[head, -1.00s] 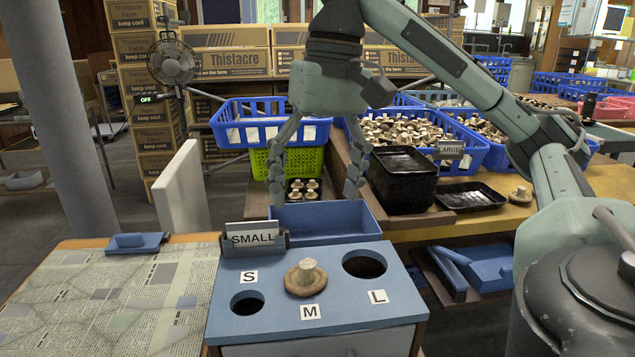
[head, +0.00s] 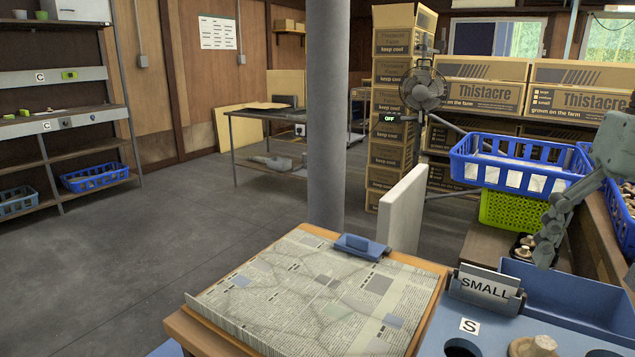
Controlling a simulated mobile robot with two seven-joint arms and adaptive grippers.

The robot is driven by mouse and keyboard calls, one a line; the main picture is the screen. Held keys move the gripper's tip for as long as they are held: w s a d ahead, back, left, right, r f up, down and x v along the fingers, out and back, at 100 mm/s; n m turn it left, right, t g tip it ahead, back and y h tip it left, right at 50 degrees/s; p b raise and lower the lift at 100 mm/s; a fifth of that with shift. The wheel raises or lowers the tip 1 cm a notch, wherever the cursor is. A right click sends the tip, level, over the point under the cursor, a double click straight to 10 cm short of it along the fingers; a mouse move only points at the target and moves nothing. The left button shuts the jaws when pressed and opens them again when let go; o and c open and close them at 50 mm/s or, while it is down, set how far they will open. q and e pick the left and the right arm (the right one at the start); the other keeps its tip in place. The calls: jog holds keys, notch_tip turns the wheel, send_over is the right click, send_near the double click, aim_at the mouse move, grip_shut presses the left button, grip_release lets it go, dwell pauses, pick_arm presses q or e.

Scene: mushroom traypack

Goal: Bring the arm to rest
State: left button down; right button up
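My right gripper (head: 556,222) is at the right edge of the head view, partly cut off. One jointed grey-green finger shows, splayed outward and pointing down, with nothing seen against it. The other finger is outside the frame. It hangs above the blue bin (head: 570,290) behind the sizing board. My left gripper is not in view. A brown mushroom (head: 533,346) with a pale stem lies on the blue sizing board (head: 450,318) at the bottom edge, near the S hole. The SMALL sign (head: 487,288) stands at the board's back.
A newspaper-covered table (head: 310,290) with a small blue tray (head: 362,247) is in front. A white panel (head: 404,210) and grey post (head: 326,120) stand behind it. Blue (head: 515,168) and green crates (head: 510,212) are at right. The floor at left is clear.

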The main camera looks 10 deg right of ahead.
aim_at(546, 343)
jog(key=f, duration=0.4)
jog(key=a+f, duration=0.1)
jog(key=f, duration=0.6)
jog(key=shift+w+a+f, duration=0.15)
jog(key=shift+w+f, duration=0.15)
jog(key=shift+w, duration=0.05)
jog(key=shift+r, duration=0.2)
notch_tip(546, 343, up, 12)
jog(key=d, duration=0.1)
jog(key=shift+s+d+f, duration=0.2)
jog(key=shift+s+f, duration=0.05)
jog(key=shift+s, duration=0.1)
